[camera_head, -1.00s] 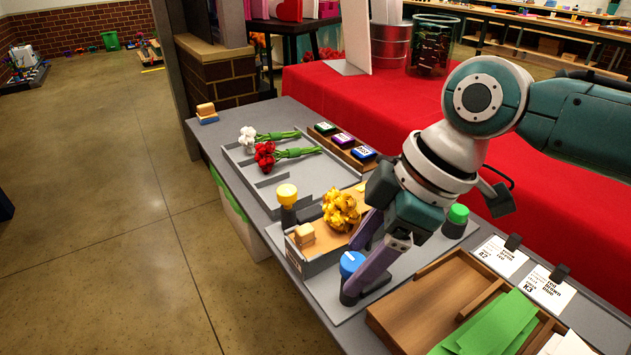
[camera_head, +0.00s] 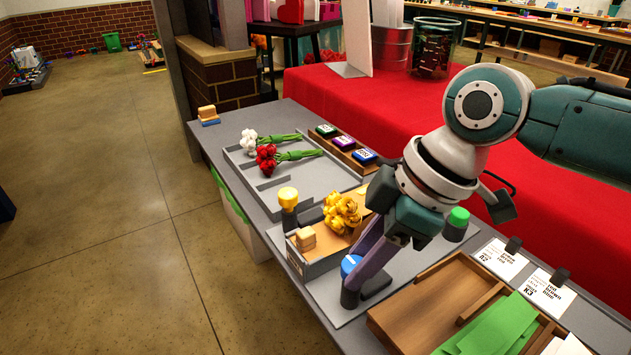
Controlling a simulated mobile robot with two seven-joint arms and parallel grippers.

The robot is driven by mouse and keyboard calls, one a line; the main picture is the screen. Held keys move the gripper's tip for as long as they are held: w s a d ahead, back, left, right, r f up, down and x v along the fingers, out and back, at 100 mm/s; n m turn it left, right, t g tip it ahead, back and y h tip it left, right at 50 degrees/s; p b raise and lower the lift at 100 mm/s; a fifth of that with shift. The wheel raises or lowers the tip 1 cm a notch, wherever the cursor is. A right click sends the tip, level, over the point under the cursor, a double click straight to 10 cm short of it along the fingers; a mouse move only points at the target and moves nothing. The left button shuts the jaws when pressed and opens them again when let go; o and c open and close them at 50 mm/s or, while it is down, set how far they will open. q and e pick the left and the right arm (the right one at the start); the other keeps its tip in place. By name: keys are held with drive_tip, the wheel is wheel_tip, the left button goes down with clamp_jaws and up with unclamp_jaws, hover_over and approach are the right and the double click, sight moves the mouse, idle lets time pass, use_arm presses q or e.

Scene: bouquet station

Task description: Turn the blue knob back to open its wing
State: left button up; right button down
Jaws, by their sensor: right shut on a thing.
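The blue knob (camera_head: 350,264) stands on a grey base plate (camera_head: 318,291) at the near side of the bench, with a white line on top. My right gripper (camera_head: 358,283) points down and is shut on it; its purple fingers hide much of the knob. Behind it, a wooden bed with a grey wall (camera_head: 322,263) holds yellow flowers (camera_head: 342,212). Which part is the knob's wing I cannot tell. My left gripper is out of view.
A grey tray (camera_head: 285,203) with red and white flowers lies farther back.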

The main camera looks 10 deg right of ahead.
drive_tip(key=shift+r+m+p, duration=0.25)
drive_tip(key=shift+m+p, duration=0.25)
drive_tip(key=shift+p, duration=0.15)
drive_tip(key=m+p, duration=0.2)
drive_tip(key=m+t+h+p, duration=0.1)
drive_tip(key=m+p, duration=0.2)
drive_tip(key=p, duration=0.2)
drive_tip(key=shift+s+a+m+t+h, duration=0.25)
drive_tip(key=shift+a+m+t+h, duration=0.05)
drive_tip(key=shift+m+t, duration=0.1)
drive_tip(key=m+p, duration=0.1)
drive_tip(key=m+h+p, duration=0.1)
drive_tip(key=m, duration=0.1)
drive_tip(key=shift+a+f+m+t, duration=0.1)
drive_tip(key=shift+a+m+t, duration=0.05)
drive_tip(key=shift+m+t, duration=0.15)
drive_tip(key=shift+m+h, duration=0.5)
drive_tip(key=shift+m, duration=0.4)
drive_tip(key=shift+a+f+m+h, duration=0.15)
drive_tip(key=shift+m+h, duration=0.15)
drive_tip(key=shift+m, duration=0.6)
drive_tip(key=shift+m+h, duration=0.5)
drive_tip(key=shift+m, duration=0.6)
drive_tip(key=shift+m+h+b, duration=0.3)
drive_tip(key=shift+m+b, duration=0.05)
drive_tip(key=shift+m, duration=0.55)
